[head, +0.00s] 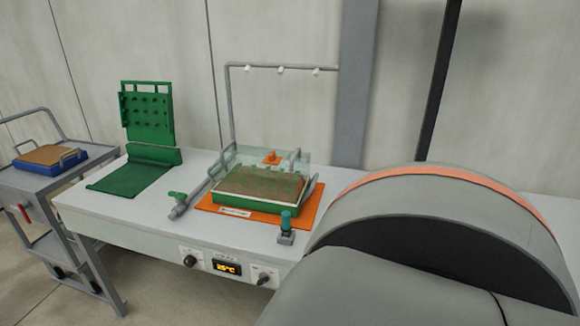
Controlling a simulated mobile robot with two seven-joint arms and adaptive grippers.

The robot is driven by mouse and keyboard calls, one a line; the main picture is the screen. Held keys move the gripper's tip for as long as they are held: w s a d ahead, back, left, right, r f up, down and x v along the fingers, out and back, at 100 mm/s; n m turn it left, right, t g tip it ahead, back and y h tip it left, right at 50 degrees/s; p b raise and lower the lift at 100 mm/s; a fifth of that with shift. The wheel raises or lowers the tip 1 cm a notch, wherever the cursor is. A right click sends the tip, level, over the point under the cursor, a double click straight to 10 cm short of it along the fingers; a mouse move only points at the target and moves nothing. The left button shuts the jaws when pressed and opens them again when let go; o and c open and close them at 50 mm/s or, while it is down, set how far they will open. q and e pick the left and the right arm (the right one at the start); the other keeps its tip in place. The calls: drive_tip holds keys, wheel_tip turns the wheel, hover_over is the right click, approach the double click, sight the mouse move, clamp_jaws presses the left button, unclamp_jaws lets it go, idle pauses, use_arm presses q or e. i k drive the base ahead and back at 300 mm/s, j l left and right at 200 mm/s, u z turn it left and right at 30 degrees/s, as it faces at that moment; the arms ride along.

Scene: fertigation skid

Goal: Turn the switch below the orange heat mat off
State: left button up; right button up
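The orange heat mat (305,217) lies on the white bench under a green tray of soil (262,190) with a clear cover. On the bench's front face below the mat is a lit display reading about 25°C (227,267). A dark knob-like switch (264,279) on a white plate is right of the display. A similar knob (190,260) is to its left. Which way each knob points is too small to tell for certain. Neither of my grippers is in view.
A grey part of my own body hides the bench's right side. A small teal-topped device (286,224) stands by the mat's right corner. A green-handled valve (178,202) and a green panel (148,113) are left. A cart (62,187) stands at far left.

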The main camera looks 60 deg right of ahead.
sight(263, 278)
drive_tip(key=z, duration=1.55)
drive_tip(key=l+z, duration=0.25)
drive_tip(key=z, duration=0.2)
drive_tip(key=k+l+z, duration=0.1)
drive_tip(key=l+z, duration=0.35)
drive_tip(key=j, duration=0.1)
